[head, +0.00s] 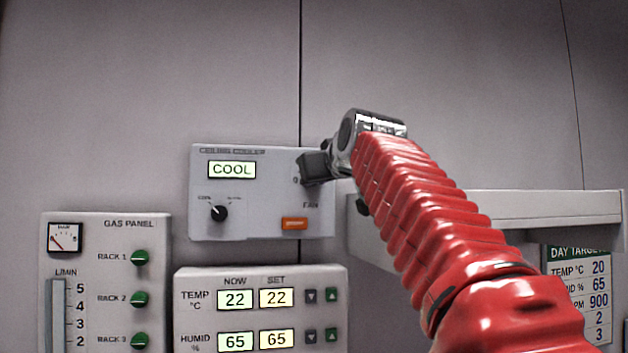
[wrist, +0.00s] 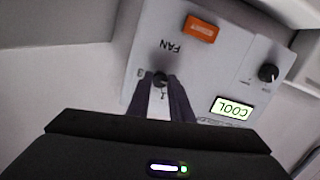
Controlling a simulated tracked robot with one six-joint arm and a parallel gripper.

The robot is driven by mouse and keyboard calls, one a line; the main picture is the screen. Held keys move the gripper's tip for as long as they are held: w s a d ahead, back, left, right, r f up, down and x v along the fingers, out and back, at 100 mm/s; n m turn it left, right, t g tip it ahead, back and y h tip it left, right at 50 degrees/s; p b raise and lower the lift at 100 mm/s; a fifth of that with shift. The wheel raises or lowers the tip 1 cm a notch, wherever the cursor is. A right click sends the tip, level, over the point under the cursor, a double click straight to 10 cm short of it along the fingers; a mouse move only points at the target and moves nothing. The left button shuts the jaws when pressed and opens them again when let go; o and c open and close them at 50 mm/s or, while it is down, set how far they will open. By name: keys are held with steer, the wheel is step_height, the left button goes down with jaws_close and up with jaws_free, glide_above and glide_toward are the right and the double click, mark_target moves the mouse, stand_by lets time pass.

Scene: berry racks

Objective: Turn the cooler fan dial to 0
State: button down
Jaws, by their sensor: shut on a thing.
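The cooler panel (head: 250,218) is a pale box on the wall with a lit display reading COOL (head: 232,169). My gripper (head: 314,167) is at the panel's right side and hides the fan dial in the head view. In the wrist view the panel appears upside down, and the dark fan dial (wrist: 160,77) shows between the two fingertips of my gripper (wrist: 161,84), by the FAN label. The jaws are shut on the dial. A 0 mark (head: 295,181) shows left of the gripper in the head view. The dial's pointer cannot be read.
A second black knob (head: 218,213) and an orange switch (head: 294,223) are on the same panel. The gas panel (head: 105,275) and the temperature and humidity panel (head: 260,283) are below. A pale shelf (head: 520,207) juts out to the right.

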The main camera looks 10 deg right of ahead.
steer(key=c, duration=1.6)
jaws_free()
steer(key=s, duration=0.4)
steer(key=s+r, duration=0.1)
steer(key=s, duration=0.8)
steer(key=shift+s+d+r, duration=0.25)
steer(key=shift+s+d, duration=0.1)
steer(key=shift+d, duration=0.05)
steer(key=shift+f, duration=0.1)
